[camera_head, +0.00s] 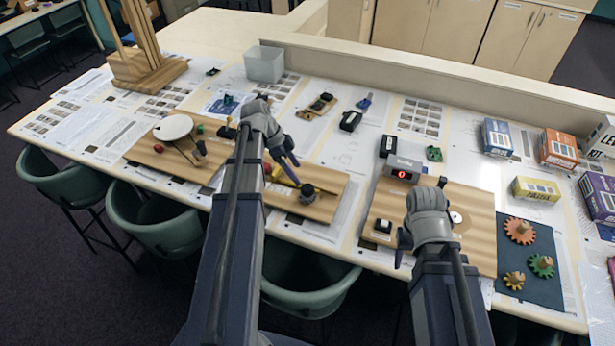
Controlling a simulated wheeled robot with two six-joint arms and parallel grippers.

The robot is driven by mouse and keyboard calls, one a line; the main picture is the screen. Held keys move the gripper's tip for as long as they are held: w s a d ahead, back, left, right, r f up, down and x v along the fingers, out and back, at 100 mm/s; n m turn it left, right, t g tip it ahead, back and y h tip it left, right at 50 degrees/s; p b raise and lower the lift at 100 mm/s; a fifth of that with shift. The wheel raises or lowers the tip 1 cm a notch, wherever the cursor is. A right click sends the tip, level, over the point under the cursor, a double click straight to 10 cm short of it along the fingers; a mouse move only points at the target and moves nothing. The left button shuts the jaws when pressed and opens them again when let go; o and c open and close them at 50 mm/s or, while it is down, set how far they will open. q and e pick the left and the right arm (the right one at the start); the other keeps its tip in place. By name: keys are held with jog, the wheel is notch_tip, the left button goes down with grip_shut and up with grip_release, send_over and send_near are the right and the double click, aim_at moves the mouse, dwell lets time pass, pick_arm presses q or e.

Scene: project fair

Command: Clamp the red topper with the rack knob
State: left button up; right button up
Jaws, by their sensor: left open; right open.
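A wooden board (335,190) in the middle of the table carries a yellow bar (283,176) and a black round knob (308,193) at its right end, which may be the rack knob. A small red piece (267,168) beside my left arm, partly hidden by it, may be the red topper. Whether it is clamped cannot be seen. My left gripper (290,158) is open and empty, with its fingers above and behind the yellow bar. My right gripper (420,220) is open and empty over the right wooden board (475,205).
The left board (140,150) holds a white disc (173,127) and small red and green balls. Several gears lie on a dark mat (548,285). Boxes stand far right, and a low partition (430,75) runs behind.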

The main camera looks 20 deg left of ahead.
aim_at(307, 187)
pick_arm(q)
jog(key=m, duration=0.3)
jog(key=shift+d+r+g, duration=0.25)
jog(key=shift+r+g, duration=0.05)
jog(key=shift+g, duration=0.1)
jog(key=shift+f, duration=0.1)
jog(key=b+x, duration=0.6)
jog(key=shift+f, duration=0.25)
jog(key=shift+d+f+b, duration=0.35)
jog(key=shift+f+b, duration=0.1)
jog(key=shift+f, duration=0.05)
jog(key=shift+c, duration=0.4)
grip_shut()
